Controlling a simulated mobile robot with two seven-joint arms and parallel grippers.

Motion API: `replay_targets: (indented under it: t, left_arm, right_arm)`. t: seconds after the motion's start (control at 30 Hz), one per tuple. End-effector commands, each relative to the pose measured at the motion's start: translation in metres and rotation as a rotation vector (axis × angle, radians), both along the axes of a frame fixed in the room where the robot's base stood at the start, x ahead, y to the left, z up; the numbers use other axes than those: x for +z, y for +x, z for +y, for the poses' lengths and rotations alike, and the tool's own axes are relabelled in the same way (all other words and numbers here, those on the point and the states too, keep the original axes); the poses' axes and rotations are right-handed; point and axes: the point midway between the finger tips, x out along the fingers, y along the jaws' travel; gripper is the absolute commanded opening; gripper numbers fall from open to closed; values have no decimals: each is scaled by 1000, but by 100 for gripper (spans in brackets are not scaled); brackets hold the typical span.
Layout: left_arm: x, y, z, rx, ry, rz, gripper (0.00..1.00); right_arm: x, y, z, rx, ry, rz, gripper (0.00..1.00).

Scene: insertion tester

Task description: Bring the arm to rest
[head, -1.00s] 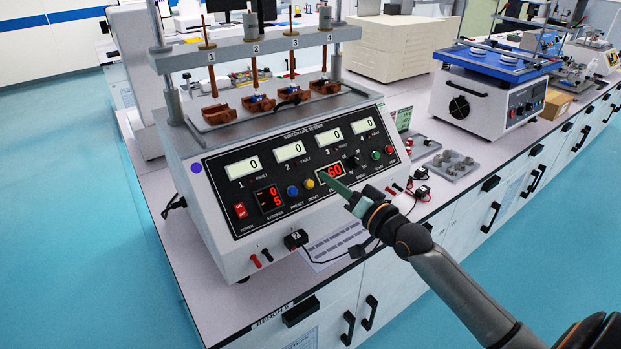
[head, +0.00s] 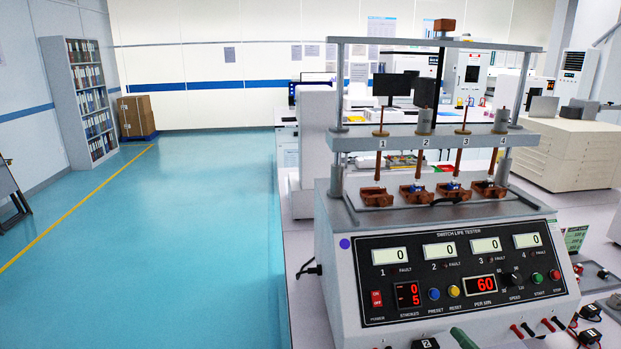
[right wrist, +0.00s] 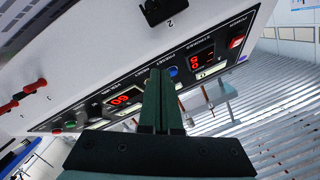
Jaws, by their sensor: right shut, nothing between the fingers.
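My right gripper (head: 463,338) shows only as a small green-grey tip at the bottom edge of the head view, in front of the tester's lower panel. In the right wrist view its two dark green fingers (right wrist: 161,100) lie together, shut and empty. The fingers point at the front panel of the switch life tester (head: 350,265), and I cannot tell how far apart they are from it. The tester's panel (right wrist: 140,92) also shows in the wrist view, tilted. The displays read 0 on the counters, 0 and 5 on the strokes display, and 60. My left gripper is not in view.
The tester stands on a pale bench (head: 303,300). Small black parts and red terminals lie at its right. A beige cabinet (head: 575,150) stands behind at the right. The blue floor (head: 180,240) on the left is open, with a bookshelf (head: 85,100) at the wall.

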Motion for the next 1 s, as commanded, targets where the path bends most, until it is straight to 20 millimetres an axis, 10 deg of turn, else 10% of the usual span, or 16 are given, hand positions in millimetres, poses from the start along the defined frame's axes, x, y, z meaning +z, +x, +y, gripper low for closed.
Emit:
replay_targets:
  t: [0.2,0.4,0.6,1.0]
  left_arm:
    - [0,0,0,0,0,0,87]
    - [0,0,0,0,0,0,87]
    - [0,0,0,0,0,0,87]
    - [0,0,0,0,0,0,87]
  right_arm:
    - [-137,-88,65,93,-265,259,0]
    - [-209,-175,118,221,-476,428,0]
    - [-234,-220,144,299,-579,497,0]
    - [-236,-224,146,308,-593,502,0]
